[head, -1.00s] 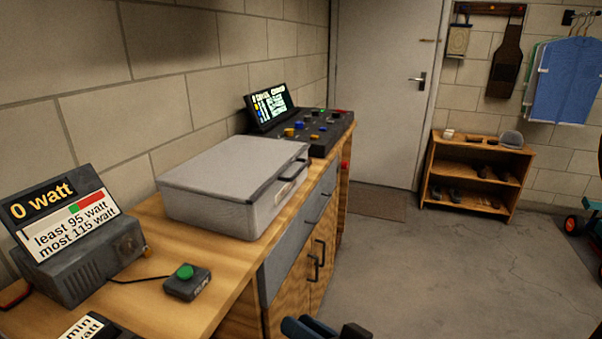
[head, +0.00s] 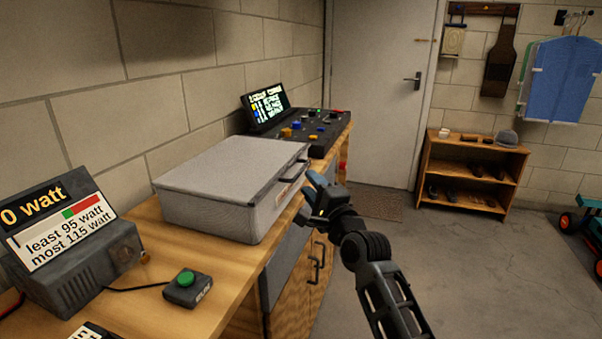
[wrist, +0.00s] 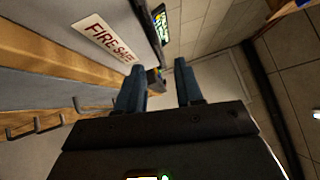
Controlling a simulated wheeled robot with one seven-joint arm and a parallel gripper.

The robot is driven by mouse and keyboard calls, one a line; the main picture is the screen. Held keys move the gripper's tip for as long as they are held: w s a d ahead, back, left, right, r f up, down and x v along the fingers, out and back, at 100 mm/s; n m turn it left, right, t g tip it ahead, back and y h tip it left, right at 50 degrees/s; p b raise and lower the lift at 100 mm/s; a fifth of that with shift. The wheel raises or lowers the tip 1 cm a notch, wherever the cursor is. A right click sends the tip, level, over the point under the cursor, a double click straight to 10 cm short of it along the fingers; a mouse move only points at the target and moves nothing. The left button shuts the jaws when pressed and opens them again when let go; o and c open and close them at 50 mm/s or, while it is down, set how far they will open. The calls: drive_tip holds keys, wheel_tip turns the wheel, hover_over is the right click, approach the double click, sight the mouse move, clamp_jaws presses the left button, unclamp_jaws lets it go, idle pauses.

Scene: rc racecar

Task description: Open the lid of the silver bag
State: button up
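The silver bag (head: 215,195) is a flat, boxy grey case with its lid shut, lying on the wooden workbench. Its dark handle (head: 291,172) is on the side facing the room. My gripper (head: 312,190) is just right of that side, near the handle, and appears apart from the bag. In the wrist view my gripper (wrist: 158,85) has its two blue fingers spread with nothing between them. The bag's side, with a FIRE-SAFE label (wrist: 105,37), fills the upper left there.
A watt meter (head: 75,255) and a green button box (head: 187,288) stand on the bench (head: 240,268) in front of the bag. A control panel (head: 315,128) is behind it. Drawer and cupboard handles (head: 318,262) stick out below.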

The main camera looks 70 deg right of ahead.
sight(301, 170)
drive_tip(key=shift+x, duration=3.15)
clamp_jaws()
